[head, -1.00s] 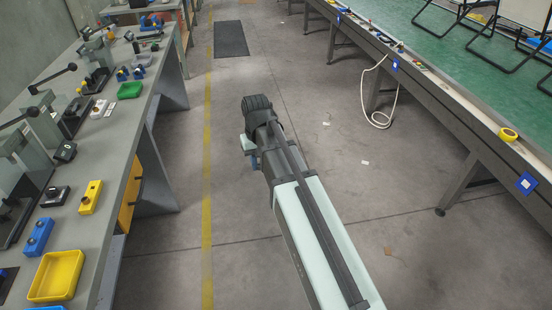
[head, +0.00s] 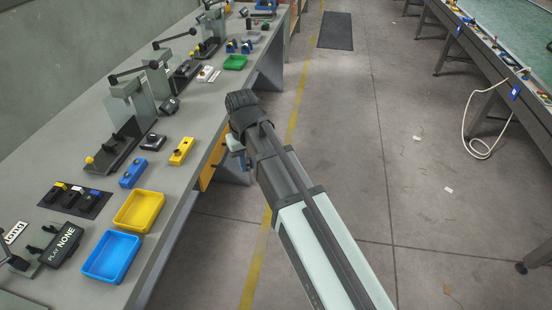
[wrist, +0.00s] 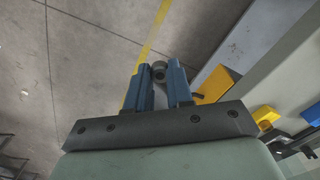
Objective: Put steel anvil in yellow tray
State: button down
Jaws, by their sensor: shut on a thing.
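The yellow tray (head: 139,211) lies empty near the front edge of the workbench, in the lower left of the head view. My gripper (head: 240,160) is in the air just off the bench's front edge, to the right of and beyond the tray in the picture. In the wrist view my gripper (wrist: 159,85) has its blue fingers shut on a small grey metal piece with a rounded end (wrist: 159,72), which I take as the steel anvil. Most of it is hidden between the fingers, and my arm hides it in the head view.
A blue tray (head: 112,256) sits just nearer than the yellow one. A yellow block (head: 181,151), a blue block (head: 132,173) and a black mat with small parts (head: 75,200) lie around. Lever presses (head: 128,120) stand behind.

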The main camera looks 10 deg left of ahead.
jog(key=s+a+r+n, duration=0.2)
jog(key=s+a+n, duration=0.1)
jog(key=s+a, duration=0.8)
jog(key=m, duration=0.1)
send_near(142, 213)
jog(key=shift+f, duration=2.5)
jog(key=shift+f, duration=0.5)
jog(key=c, duration=0.9)
grip_release()
notch_tip(142, 213, up, 14)
jog(key=shift+f, duration=0.15)
